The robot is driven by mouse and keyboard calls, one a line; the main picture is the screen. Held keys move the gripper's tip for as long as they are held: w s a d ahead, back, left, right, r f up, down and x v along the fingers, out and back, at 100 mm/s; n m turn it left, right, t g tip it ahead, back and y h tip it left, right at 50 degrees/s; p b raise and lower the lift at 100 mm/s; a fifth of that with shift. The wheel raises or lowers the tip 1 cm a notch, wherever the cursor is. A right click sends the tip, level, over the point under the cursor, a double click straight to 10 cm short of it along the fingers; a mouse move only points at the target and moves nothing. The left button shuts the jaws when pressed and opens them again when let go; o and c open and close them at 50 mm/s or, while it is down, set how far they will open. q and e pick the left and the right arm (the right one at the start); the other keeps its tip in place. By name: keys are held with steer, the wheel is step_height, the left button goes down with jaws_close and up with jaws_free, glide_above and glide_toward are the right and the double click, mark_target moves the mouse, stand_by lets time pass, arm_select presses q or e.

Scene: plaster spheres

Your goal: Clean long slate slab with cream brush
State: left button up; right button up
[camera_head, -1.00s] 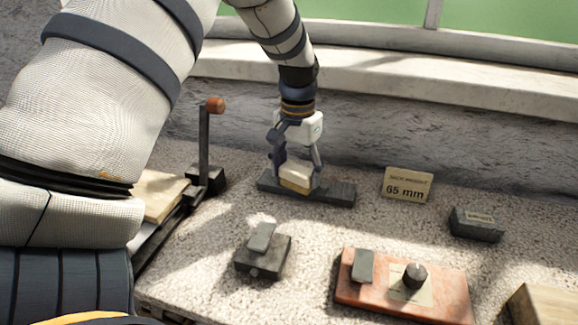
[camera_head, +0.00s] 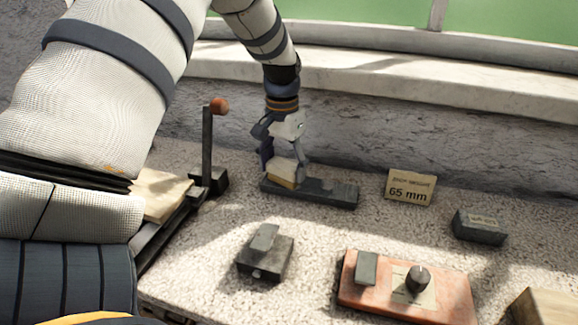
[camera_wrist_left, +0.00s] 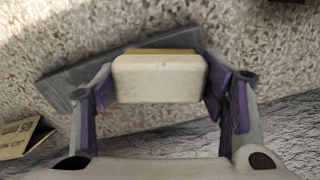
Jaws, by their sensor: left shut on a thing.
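The long slate slab (camera_head: 325,192) lies on the speckled counter near the back wall; it also shows in the left wrist view (camera_wrist_left: 72,84). My left gripper (camera_head: 284,172) is shut on the cream brush (camera_head: 283,173), a pale block with a tan lower layer. The brush is at the slab's left end, on it or just above it; I cannot tell if they touch. In the left wrist view the brush (camera_wrist_left: 158,78) sits between both fingers (camera_wrist_left: 160,92) and covers part of the slab. My right gripper does not show.
A sign reading "65 mm" (camera_head: 410,188) stands right of the slab. A dark block (camera_head: 480,226) is farther right. A small dark box (camera_head: 265,257) and a red base with a knob (camera_head: 370,293) lie in front. A lever with an orange knob (camera_head: 208,145) rises at left.

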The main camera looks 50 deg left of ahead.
arm_select(q)
steer(key=shift+w+d, duration=0.25)
steer(key=shift+d, duration=0.85)
steer(key=shift+w+d, duration=0.2)
steer(key=shift+d, duration=0.9)
steer(key=shift+s+a+r, duration=0.15)
steer(key=shift+a+r, duration=0.2)
steer(key=shift+a, duration=0.25)
steer(key=shift+s+a+r, duration=0.1)
steer(key=shift+a+r, duration=0.25)
steer(key=shift+a, duration=0.2)
steer(key=shift+f, duration=0.7)
